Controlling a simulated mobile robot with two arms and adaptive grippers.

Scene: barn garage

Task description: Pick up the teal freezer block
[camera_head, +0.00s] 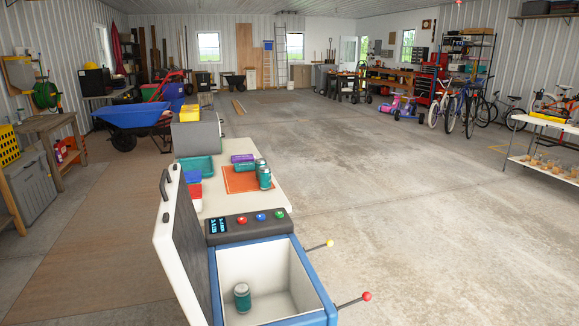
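A small flat teal block (246,166), which looks like the freezer block, lies on the table beside a purple block (242,157). It is at the far edge of the orange mat (240,181), and I cannot tell whether it touches the purple one. Neither of my grippers shows in the head view.
An open blue-and-white cooler (318,300) stands in front of the table (222,206), its lid (172,245) raised on the left. A teal can (242,297) stands inside. Blue and red containers (194,190) sit at the table's left edge.

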